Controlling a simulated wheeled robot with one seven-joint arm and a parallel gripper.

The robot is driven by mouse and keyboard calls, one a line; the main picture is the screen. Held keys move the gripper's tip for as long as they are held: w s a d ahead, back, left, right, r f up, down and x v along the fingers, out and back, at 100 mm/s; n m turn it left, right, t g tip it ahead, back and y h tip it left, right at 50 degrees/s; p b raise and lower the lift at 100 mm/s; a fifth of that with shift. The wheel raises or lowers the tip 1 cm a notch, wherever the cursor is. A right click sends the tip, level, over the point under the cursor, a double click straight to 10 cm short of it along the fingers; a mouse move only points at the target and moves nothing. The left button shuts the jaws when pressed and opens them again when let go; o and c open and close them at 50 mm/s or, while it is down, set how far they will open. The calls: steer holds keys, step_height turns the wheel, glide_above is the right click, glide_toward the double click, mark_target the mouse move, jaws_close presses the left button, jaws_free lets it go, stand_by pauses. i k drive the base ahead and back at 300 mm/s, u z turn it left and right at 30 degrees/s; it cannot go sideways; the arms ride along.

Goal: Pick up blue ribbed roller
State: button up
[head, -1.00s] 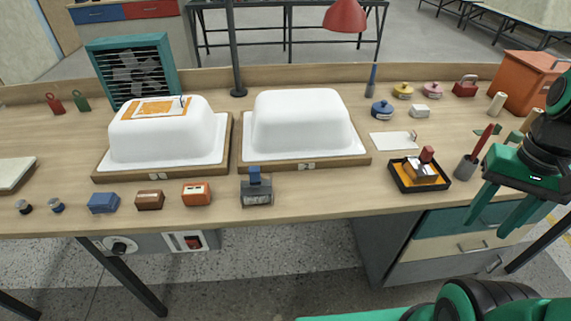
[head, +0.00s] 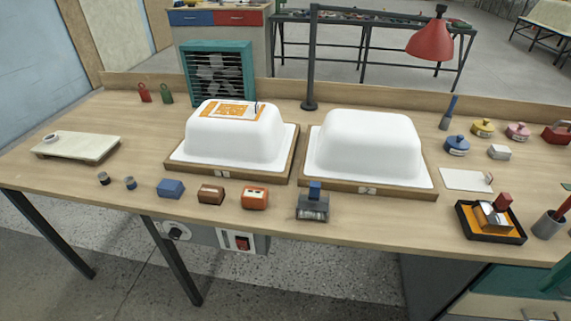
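A grey tool with a blue upright handle (head: 313,206) stands near the front edge of the workbench, below the gap between the two white tub shells. Its grey front looks ribbed, and it best fits the blue ribbed roller, though it is too small to be sure. A similar metal tool with a red handle (head: 501,202) rests in a black tray (head: 490,236) with orange contents at the right. My gripper is not in view.
Two white shells (head: 224,136) (head: 362,147) stand on wooden bases behind the front row. Blue (head: 171,188), brown (head: 210,194) and orange (head: 255,198) blocks sit left of the roller. A lamp (head: 430,40) stands behind. Bench between roller and tray is clear.

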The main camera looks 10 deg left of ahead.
mark_target(313, 206)
steer(key=k, duration=1.1)
steer(key=u, duration=0.55)
steer(key=i, duration=1.15)
steer(key=z, duration=0.7)
steer(key=i, duration=0.45)
steer(key=z, duration=0.25)
